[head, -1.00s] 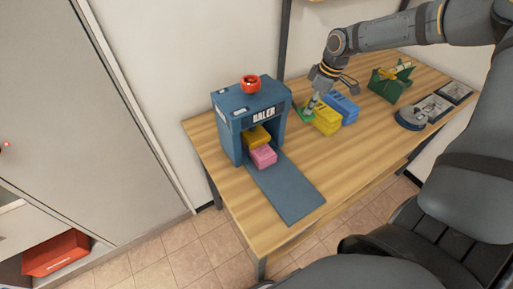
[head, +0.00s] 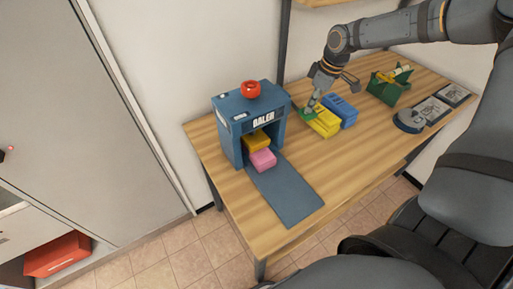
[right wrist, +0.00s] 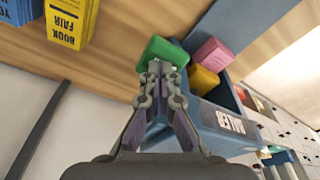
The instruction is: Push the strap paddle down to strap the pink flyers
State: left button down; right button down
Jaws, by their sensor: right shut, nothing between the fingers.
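The blue baler (head: 232,137) stands on the table. Yellow flyers (head: 257,140) and pink flyers (head: 263,160) sit at its mouth; the pink bundle is nearer the front, and I cannot make out a strap around it. The green strap paddle (head: 307,113) sticks out to the baler's right and shows larger in the right wrist view (right wrist: 163,50). My right gripper (head: 312,105) is shut and empty, its fingertips (right wrist: 160,66) right at the paddle; whether they touch is unclear. My left gripper is out of view.
A red knob (head: 250,90) sits on the baler. Yellow (head: 323,121) and blue (head: 342,108) bundles stand close beside the gripper. A green holder (head: 388,90), a grey round device (head: 409,121) and trays (head: 432,109) are farther right. A blue chute (head: 290,200) runs to the front edge.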

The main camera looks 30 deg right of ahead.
notch_tip(320, 180, up, 8)
jog(key=p, duration=0.6)
